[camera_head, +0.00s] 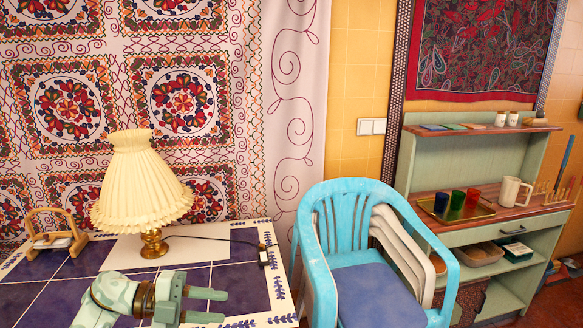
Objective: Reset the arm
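My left arm (115,300) comes in at the bottom left, pale green with darker patches. Its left gripper (224,306) points to the right over the blue-tiled table (245,285). The two fingers are apart with nothing between them, so it is open and empty. It is in front of a lamp (143,185) with a cream pleated shade and brass base, and appears clear of it. My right gripper is not in view.
A wooden-handled item (52,235) stands at the table's left. Stacked plastic chairs, the top one blue (350,215), stand right of the table. A green shelf unit (480,160) holds a tray (455,211) of coloured cups and a white mug (510,192). A cord (215,240) lies near the lamp.

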